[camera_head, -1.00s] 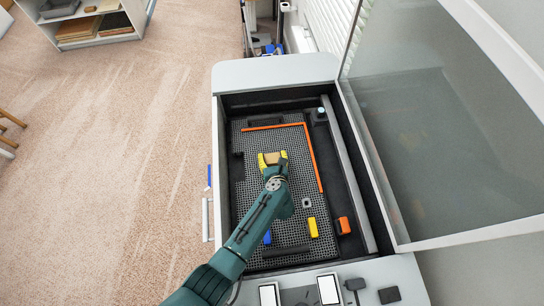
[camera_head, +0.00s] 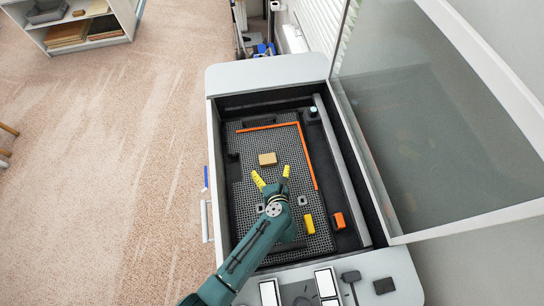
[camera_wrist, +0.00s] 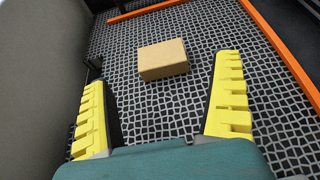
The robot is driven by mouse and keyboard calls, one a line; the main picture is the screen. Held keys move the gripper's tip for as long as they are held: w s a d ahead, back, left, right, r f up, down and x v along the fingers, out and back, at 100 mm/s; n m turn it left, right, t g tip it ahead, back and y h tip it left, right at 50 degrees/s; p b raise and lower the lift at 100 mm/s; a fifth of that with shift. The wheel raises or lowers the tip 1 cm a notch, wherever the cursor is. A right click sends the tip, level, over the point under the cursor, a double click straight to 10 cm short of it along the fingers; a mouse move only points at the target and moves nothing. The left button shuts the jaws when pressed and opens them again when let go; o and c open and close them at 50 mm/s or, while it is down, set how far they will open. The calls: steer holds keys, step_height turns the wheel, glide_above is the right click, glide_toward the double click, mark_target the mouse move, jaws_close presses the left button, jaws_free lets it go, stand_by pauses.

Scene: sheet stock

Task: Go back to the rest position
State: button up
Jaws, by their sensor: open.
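My gripper (camera_head: 271,177) is open and empty over the dark honeycomb bed of the machine. Its two yellow fingers stand wide apart; they also show in the wrist view (camera_wrist: 165,105). A small tan block (camera_head: 267,159) lies on the bed just beyond the fingertips. In the wrist view the tan block (camera_wrist: 163,59) lies ahead of the fingers, and neither finger touches it. My green arm comes in from the bottom of the head view and hides part of the bed.
An orange L-shaped rail (camera_head: 309,160) runs along the bed's back and right. A yellow block (camera_head: 309,224) and an orange block (camera_head: 339,220) sit right of my arm. The machine's glass lid (camera_head: 440,120) stands open at right. A shelf (camera_head: 85,35) stands far left; carpet between is clear.

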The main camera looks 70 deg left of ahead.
steer(key=v, duration=0.3)
steer(key=shift+d+r, duration=0.1)
steer(key=shift+d, duration=0.25)
